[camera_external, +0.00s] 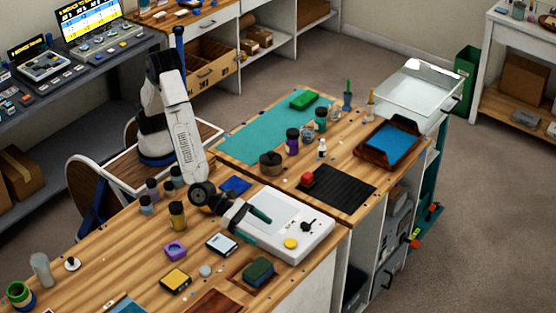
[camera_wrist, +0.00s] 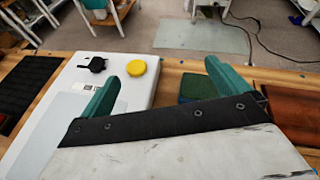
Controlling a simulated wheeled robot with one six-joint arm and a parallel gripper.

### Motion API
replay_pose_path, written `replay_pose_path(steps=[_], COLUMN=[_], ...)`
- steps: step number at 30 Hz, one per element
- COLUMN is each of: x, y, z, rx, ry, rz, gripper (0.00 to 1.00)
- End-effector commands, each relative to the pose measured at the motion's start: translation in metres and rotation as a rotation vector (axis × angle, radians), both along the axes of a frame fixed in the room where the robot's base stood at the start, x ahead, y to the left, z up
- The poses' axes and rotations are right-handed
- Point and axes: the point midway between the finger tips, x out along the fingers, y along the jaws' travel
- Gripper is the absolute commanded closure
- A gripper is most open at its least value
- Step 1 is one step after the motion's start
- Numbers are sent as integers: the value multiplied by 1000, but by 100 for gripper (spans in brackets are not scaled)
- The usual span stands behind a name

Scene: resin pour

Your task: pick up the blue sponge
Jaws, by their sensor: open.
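A block with a dark green top and bluish sides, which looks like the sponge, sits in a shallow wooden tray (camera_external: 237,281) at the front of the near bench. The block (camera_external: 258,271) also shows in the wrist view (camera_wrist: 198,86), beyond my gripper and close to its right finger, partly hidden by it. My gripper (camera_external: 251,225) is open and empty, its green fingers spread above the white device. In the wrist view, my gripper (camera_wrist: 162,84) has the device on its left side. The block is apart from the fingers.
The white device (camera_external: 302,222) carries a yellow button (camera_external: 291,243) and a black knob (camera_external: 308,226). A purple block (camera_external: 174,250), a yellow-topped box (camera_external: 175,280) and several jars stand to the left. A black mat (camera_external: 337,187) and a brown tray with a blue sheet (camera_external: 390,150) lie behind.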

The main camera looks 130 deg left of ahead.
Motion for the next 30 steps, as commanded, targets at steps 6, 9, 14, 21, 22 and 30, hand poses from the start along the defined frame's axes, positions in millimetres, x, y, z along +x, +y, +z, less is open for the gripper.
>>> replay_pose_path(steps=[6, 9, 14, 21, 22, 30], x=[9, 13, 28, 57, 61, 81], y=[-65, -72, -73, -71, -71, -71], z=[-60, -68, -75, -89, -92, -98], rx=[162, 182, 184, 183, 184, 182], ry=[52, 54, 55, 54, 55, 54], rz=[-249, -280, -283, -280, -281, -280], gripper=[0, 0, 0, 0, 0, 0])
